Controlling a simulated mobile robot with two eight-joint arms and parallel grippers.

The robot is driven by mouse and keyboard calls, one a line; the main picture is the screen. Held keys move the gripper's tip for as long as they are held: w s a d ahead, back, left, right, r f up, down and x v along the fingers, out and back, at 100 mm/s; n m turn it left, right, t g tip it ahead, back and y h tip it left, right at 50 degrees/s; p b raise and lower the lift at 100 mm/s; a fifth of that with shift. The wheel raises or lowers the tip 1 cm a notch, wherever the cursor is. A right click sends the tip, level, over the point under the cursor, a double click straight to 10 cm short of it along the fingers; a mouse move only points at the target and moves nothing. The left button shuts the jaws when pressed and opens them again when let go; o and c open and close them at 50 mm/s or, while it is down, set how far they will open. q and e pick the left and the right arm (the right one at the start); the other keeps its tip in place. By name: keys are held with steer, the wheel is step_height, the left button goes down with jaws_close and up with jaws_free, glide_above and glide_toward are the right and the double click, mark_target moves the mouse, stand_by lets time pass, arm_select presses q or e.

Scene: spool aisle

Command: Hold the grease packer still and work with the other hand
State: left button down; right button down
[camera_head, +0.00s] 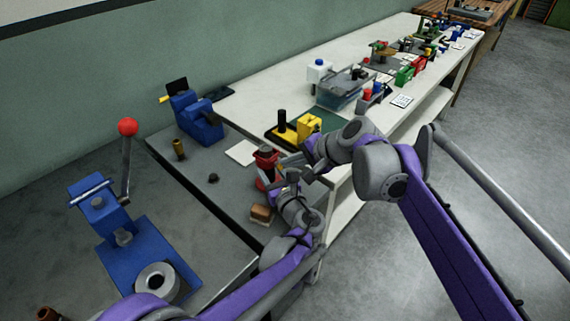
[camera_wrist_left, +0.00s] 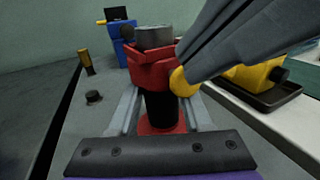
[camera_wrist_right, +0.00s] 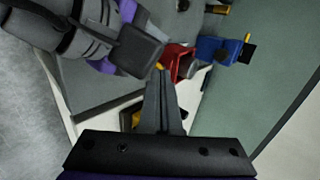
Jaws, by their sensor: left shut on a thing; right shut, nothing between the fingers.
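The grease packer (camera_head: 265,159) is red with a black body and stands upright on the grey bench. In the left wrist view the packer (camera_wrist_left: 150,72) shows a red collar, a grey top, a yellow knob (camera_wrist_left: 182,82) and a red base. My left gripper (camera_wrist_left: 160,108) is shut on its black body, one finger on each side. My right gripper (camera_head: 283,164) is shut and empty, its tips at the yellow knob. Whether they touch the knob I cannot tell. The right wrist view shows the closed fingertips (camera_wrist_right: 160,74) beside the red collar (camera_wrist_right: 178,58).
A brown block (camera_head: 262,213) and a small dark knob (camera_head: 213,178) lie nearby. A brass cylinder (camera_head: 179,149) and a blue machine (camera_head: 195,118) stand behind. A yellow tool on a black tray (camera_head: 284,139) stands close on the white bench. A blue lever press (camera_head: 120,225) is at left.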

arm_select(q)
steer(key=shift+a+f, duration=0.1)
arm_select(e)
steer(key=v, duration=0.7)
steer(key=shift+d, duration=0.25)
arm_select(q)
steer(key=shift+a, duration=0.1)
arm_select(e)
steer(key=shift+s+f, duration=0.1)
steer(key=shift+f, duration=0.05)
stand_by(1.1)
stand_by(0.6)
steer(key=shift+s+d+r, duration=0.2)
steer(key=shift+s+d, duration=0.45)
steer(key=shift+d, duration=0.15)
steer(key=x, duration=1)
